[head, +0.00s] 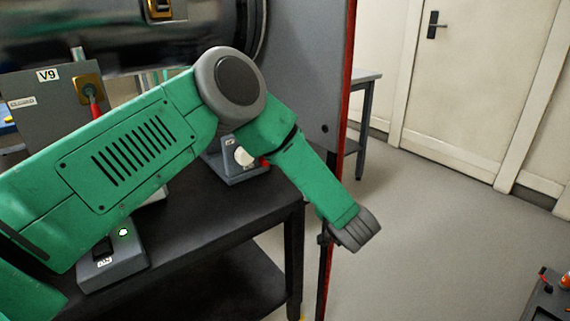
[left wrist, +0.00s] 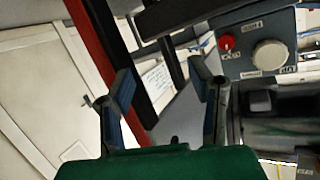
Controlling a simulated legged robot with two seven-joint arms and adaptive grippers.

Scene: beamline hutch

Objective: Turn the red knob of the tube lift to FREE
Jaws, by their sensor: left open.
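A red knob (left wrist: 227,42) sits beside a larger white knob (left wrist: 270,53) on the face of a grey control box (left wrist: 250,62) in the left wrist view. The small labels around them are too blurred to read. In the head view the grey box (head: 238,174) stands on the black table, with its white knob (head: 243,156) showing and the red knob (head: 264,161) partly hidden by my left arm. My left gripper (left wrist: 166,95) is open and empty, its fingers apart from the red knob, which lies beyond the right finger. My right gripper is in neither view.
The black table (head: 240,205) also holds a grey box (head: 112,262) with a green light. A panel marked V9 (head: 50,95) carries a red-handled lever (head: 95,100). A red-edged upright (head: 338,120) stands close to my left forearm.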

